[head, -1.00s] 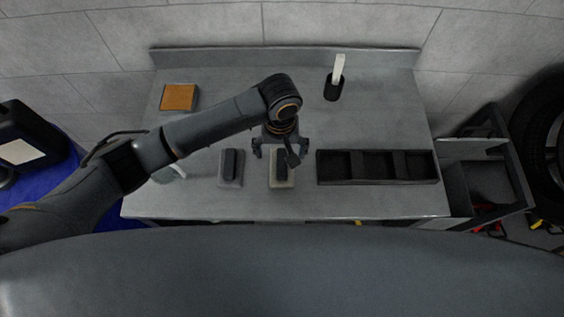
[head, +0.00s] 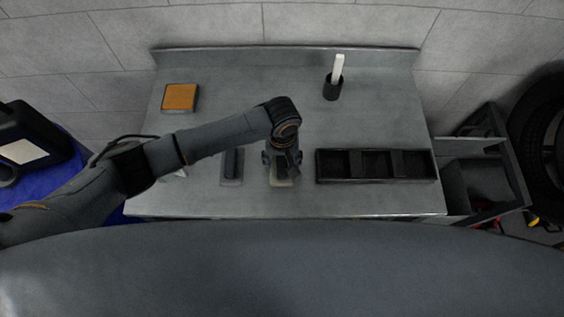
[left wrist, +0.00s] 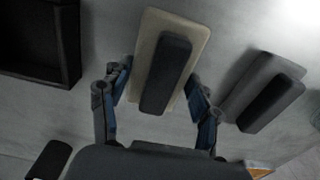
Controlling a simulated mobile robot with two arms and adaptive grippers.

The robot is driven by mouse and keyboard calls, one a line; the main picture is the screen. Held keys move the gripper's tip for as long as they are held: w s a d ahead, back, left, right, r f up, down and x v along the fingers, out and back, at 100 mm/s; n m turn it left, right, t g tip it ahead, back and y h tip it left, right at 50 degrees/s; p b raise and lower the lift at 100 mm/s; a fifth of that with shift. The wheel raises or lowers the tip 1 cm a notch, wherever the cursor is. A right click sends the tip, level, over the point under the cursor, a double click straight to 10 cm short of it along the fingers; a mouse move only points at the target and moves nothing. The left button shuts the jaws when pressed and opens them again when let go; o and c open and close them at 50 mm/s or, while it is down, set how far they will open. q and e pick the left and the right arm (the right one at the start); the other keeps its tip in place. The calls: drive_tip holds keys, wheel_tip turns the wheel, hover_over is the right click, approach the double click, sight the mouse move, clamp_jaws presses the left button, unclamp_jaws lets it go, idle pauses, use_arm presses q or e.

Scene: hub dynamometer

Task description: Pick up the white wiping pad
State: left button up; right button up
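The white wiping pad (head: 281,184) lies on the grey bench, mostly hidden under my left gripper in the head view. In the left wrist view the pad (left wrist: 193,48) shows an off-white base with a dark block-shaped handle on top. My left gripper (head: 282,164) is low over it. In the left wrist view the gripper (left wrist: 160,75) is open, one finger on each side of the pad. The handle lies between the fingers with room on both sides. Whether the fingers touch the base edges is unclear. My right gripper is not in view.
A grey pad with a dark handle (head: 232,166) lies just left of the white one. A black tray with three compartments (head: 376,181) stands close on the right. A black cup with a white stick (head: 333,90) and an orange-topped block (head: 180,97) are farther back.

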use_arm(q)
drive_tip(key=c, duration=0.4)
drive_tip(key=shift+r, duration=0.1)
drive_tip(key=shift+r, duration=0.25)
wheel_tip(320, 180, up, 2)
drive_tip(key=shift+w+r, duration=0.1)
drive_tip(key=s+d+r, duration=0.1)
drive_tip(key=s+d+r+b, duration=0.1)
drive_tip(key=r, duration=0.1)
drive_tip(key=s+r, duration=0.2)
drive_tip(key=shift+d+r, duration=0.25)
drive_tip(key=shift+d, duration=0.15)
drive_tip(key=shift+s+d+r+b, duration=0.2)
drive_tip(key=shift+s+d+r, duration=0.65)
drive_tip(key=shift+s, duration=0.45)
drive_tip(key=shift+s+d+r+b, duration=0.25)
drive_tip(key=shift+s+d+r, duration=0.5)
drive_tip(key=shift+s, duration=0.55)
drive_tip(key=shift+s+d+r+b, duration=0.2)
drive_tip(key=shift+s+d+r, duration=0.65)
drive_tip(key=shift+s, duration=0.45)
drive_tip(key=shift+f, duration=0.1)
